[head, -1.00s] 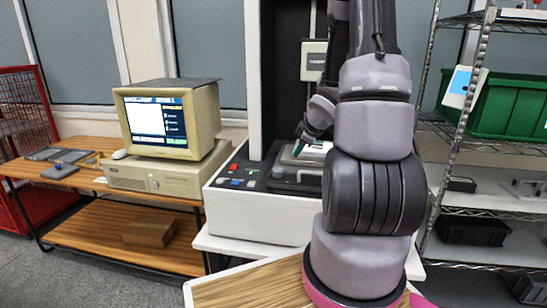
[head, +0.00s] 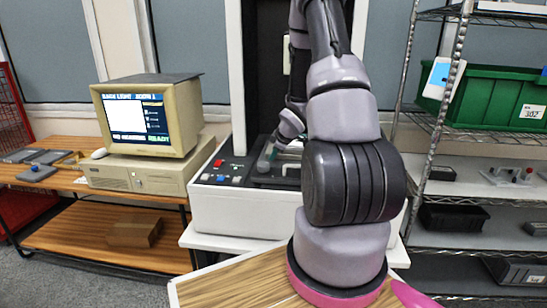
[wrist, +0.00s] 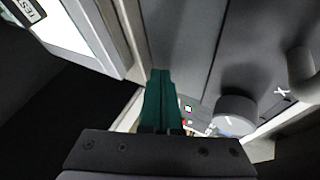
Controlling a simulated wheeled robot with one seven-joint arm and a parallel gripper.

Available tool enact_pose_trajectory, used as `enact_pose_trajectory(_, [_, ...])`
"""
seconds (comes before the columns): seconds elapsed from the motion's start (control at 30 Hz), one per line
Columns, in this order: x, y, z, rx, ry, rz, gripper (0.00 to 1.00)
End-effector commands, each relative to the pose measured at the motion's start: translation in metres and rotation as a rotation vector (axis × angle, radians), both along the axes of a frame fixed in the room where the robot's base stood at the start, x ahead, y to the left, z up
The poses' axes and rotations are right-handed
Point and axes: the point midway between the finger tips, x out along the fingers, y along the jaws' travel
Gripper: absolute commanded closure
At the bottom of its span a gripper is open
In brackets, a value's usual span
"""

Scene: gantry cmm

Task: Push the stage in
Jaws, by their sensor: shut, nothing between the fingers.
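The stage (head: 292,146) is a flat grey-framed plate on top of the white measuring machine (head: 240,212), partly hidden by my arm in the head view. My gripper (head: 266,160) is small there, low over the machine's dark top near the stage's left side. In the wrist view my gripper (wrist: 157,80) shows shut teal fingers, with nothing between them. The fingers point along a grey surface beside a pale frame edge. A bright panel (wrist: 75,35) lies at upper left of that view. I cannot tell whether the fingertips touch the stage.
A round knob (wrist: 235,112) sits right of the fingers in the wrist view, near an X mark. In the head view, a beige computer (head: 150,125) stands on a wooden bench at left. A wire shelf with a green bin (head: 490,95) stands at right.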

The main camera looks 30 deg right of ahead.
Motion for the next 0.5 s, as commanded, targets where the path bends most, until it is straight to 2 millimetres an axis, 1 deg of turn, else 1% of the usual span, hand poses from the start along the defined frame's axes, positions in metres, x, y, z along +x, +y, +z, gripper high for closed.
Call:
enact_pose_trajectory(0.13, [0.0041,-0.0031,-0.0001,-0.001,0.001,0.0,1.0])
enact_pose_trajectory(0.43, [0.0048,-0.0037,0.0001,-0.001,0.001,0.0,1.0])
enact_pose_trajectory(0.5, [0.0089,-0.0067,-0.0001,-0.001,0.001,0.0,1.0])
